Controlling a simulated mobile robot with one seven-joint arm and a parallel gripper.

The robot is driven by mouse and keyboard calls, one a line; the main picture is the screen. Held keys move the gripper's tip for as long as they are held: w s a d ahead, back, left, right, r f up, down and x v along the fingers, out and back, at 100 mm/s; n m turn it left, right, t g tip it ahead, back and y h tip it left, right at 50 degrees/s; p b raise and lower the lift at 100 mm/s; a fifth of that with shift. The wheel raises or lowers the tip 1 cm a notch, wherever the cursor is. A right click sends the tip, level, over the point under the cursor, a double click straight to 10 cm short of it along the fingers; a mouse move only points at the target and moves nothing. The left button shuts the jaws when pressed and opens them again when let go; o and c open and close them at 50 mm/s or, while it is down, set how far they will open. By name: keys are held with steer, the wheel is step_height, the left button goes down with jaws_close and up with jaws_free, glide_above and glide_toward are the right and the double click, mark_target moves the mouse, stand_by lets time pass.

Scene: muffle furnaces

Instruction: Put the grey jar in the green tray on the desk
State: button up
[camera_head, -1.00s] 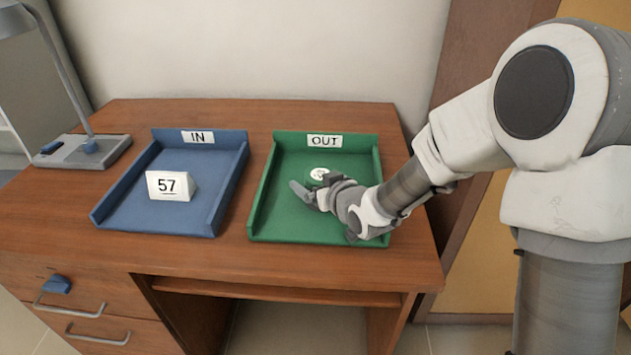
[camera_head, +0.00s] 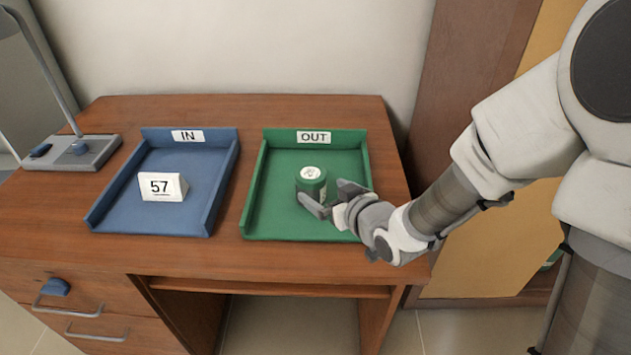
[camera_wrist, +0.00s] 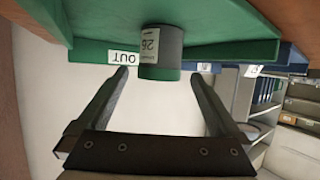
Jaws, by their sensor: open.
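The grey jar (camera_head: 311,183) stands upright in the green tray (camera_head: 262,215), which has an OUT label on its back wall. The jar has a pale round mark on its lid, and its body looks greenish in the head view. In the wrist view the jar (camera_wrist: 161,54) is grey with a white label, seen upside down, beyond the fingertips. My gripper (camera_head: 333,197) is open, with its fingers at the near right side of the jar. In the wrist view the gap between the fingers (camera_wrist: 158,75) is empty.
A blue tray (camera_head: 118,214) marked IN stands to the left and holds a white block (camera_head: 162,187) marked 57. A desk lamp (camera_head: 75,147) stands at the far left. A drawer with a blue piece (camera_head: 55,286) is below. The desk front edge is clear.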

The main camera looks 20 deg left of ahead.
steer(key=shift+v, duration=0.8)
steer(key=s+d+r+m+h, duration=0.2)
steer(key=d+r+h, duration=0.2)
steer(key=d, duration=0.5)
steer(key=s+d+r+m+h, duration=0.1)
steer(key=d+r+m+h, duration=0.25)
steer(key=d, duration=0.65)
steer(key=s+d+r+m+g+h, duration=0.1)
steer(key=s+d+r+g, duration=0.1)
steer(key=s, duration=0.5)
steer(key=s+d+r+m+g, duration=0.2)
steer(key=s+d, duration=0.2)
steer(key=s, duration=0.4)
steer(key=shift+s+r+h, duration=0.15)
steer(key=shift+r+h, duration=0.2)
steer(key=shift+r, duration=0.1)
